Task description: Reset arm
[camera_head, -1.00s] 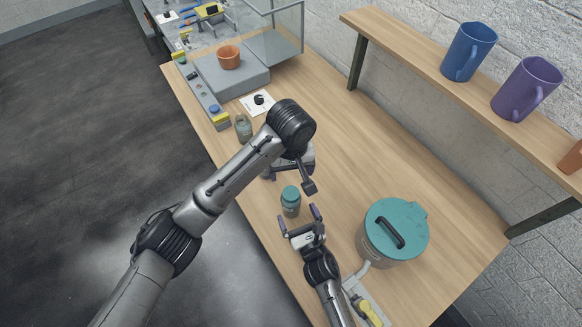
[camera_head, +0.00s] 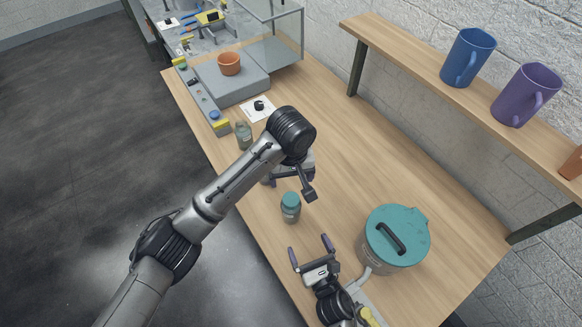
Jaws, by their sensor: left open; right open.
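My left gripper (camera_head: 289,185) is open above the table, its arm coming in from the left; the arm hides part of it. My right gripper (camera_head: 310,252) is open and empty near the front of the table, with its fingers pointing up the picture. A bottle with a teal cap (camera_head: 291,207) stands upright on the table between the two grippers, apart from the right one. A second bottle (camera_head: 243,135), grey-green, stands farther up the table, left of my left arm's wrist.
A large pot with a teal lid (camera_head: 393,238) stands right of my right gripper. A shelf (camera_head: 405,58) holds a blue mug (camera_head: 468,57) and a purple mug (camera_head: 525,94). An orange pot (camera_head: 229,63) sits on a grey block (camera_head: 232,88). The wooden table's (camera_head: 350,165) middle is clear.

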